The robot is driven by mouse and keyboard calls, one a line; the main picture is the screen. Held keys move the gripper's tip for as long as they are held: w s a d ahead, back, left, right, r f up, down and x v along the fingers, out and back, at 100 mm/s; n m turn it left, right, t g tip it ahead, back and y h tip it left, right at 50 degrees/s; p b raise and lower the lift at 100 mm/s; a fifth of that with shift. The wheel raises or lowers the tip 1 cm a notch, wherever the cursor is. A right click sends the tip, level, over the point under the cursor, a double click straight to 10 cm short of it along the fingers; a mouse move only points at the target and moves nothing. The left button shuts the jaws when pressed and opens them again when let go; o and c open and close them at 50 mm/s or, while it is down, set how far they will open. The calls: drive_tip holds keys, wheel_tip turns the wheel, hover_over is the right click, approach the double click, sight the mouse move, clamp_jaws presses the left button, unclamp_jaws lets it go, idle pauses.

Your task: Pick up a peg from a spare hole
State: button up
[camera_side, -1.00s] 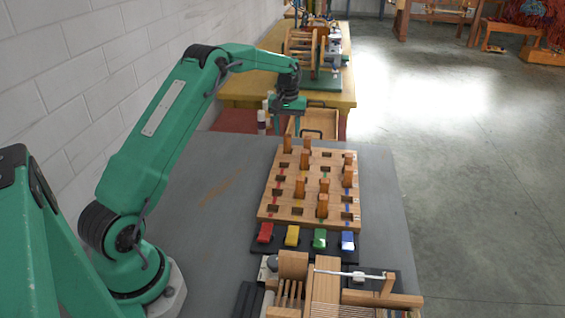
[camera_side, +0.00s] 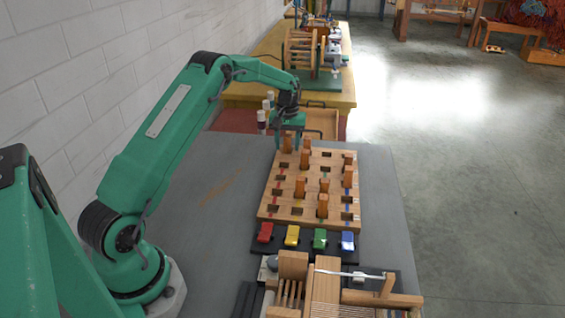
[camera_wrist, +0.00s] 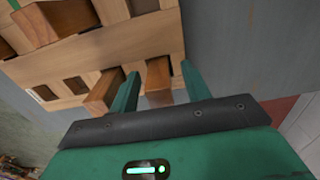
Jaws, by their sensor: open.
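A wooden pegboard (camera_side: 267,209) lies on the grey table, with rows of holes and several upright wooden pegs. One peg (camera_side: 287,143) stands at its far left corner, and it also shows in the wrist view (camera_wrist: 158,80). My gripper (camera_side: 288,141) is over that corner with its jaws open. In the wrist view the two green fingers of my gripper (camera_wrist: 160,69) stand on either side of that peg, with visible gaps. A second peg (camera_wrist: 103,92) is just outside the left finger. The side view partly hides the fingertips.
Red (camera_side: 265,232), yellow (camera_side: 292,235), green (camera_side: 320,238) and blue (camera_side: 348,241) blocks sit in front of the board. A wooden loom (camera_side: 325,285) stands nearer. The table (camera_side: 210,180) left of the board is clear.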

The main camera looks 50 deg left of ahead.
sight(288, 135)
clamp_jaws()
drive_tip(key=shift+r, duration=0.15)
drive_tip(key=shift+r, duration=0.5)
wheel_tip(288, 135, up, 3)
drive_tip(key=shift+r, duration=0.1)
drive_tip(key=s+d+r, duration=0.1)
drive_tip(key=d+r, duration=0.5)
drive_tip(key=d, duration=0.5)
drive_tip(key=shift+s+d+r, duration=0.25)
drive_tip(key=shift+d+r, duration=0.05)
drive_tip(key=shift+r, duration=0.2)
drive_tip(key=shift+r, duration=2.35)
